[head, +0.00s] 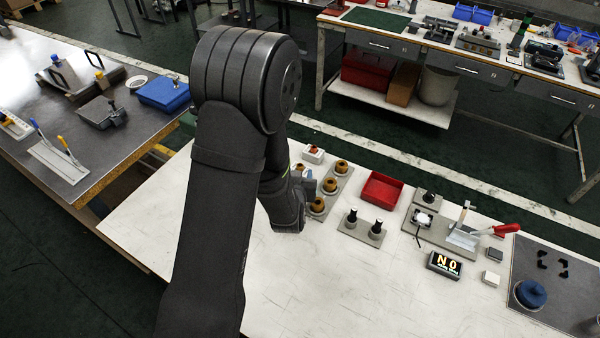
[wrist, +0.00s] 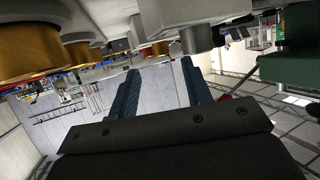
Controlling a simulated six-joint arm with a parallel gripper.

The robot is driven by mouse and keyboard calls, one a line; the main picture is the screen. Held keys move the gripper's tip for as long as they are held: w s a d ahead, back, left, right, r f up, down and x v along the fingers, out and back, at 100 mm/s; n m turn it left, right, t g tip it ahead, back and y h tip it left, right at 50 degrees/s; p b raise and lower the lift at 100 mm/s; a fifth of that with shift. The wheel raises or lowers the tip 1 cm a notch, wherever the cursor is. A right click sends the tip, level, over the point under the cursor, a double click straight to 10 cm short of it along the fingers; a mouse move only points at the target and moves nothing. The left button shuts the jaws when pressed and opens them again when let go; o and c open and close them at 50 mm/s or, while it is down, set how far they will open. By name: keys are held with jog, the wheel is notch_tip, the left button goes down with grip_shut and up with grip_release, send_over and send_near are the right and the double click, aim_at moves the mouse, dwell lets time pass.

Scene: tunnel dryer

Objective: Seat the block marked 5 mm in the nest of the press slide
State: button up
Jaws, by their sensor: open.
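A grey block (head: 494,254) and a pale block (head: 491,279) lie apart on the white table, right of the display; no marking is readable on either, so I cannot tell which is 5 mm. The press (head: 463,238), with a red handle, stands behind them on a grey base plate; its slide and nest are too small to make out. My gripper (head: 305,187) is well left of the press, beside the brass-coloured pieces, partly hidden by my arm. In the wrist view my gripper (wrist: 160,76) shows two blue fingers spread apart with nothing between them.
Brass-coloured pieces (head: 318,206) stand close right of my gripper. Farther right are two black-topped posts (head: 377,226), a red tray (head: 381,190) and a display reading NO (head: 444,264). A blue round object (head: 531,293) sits on a dark mat.

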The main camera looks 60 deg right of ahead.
aim_at(300, 165)
jog(key=x, duration=0.5)
jog(key=shift+w+a, duration=0.1)
jog(key=shift+w, duration=0.05)
grip_shut()
jog(key=shift+r, duration=0.1)
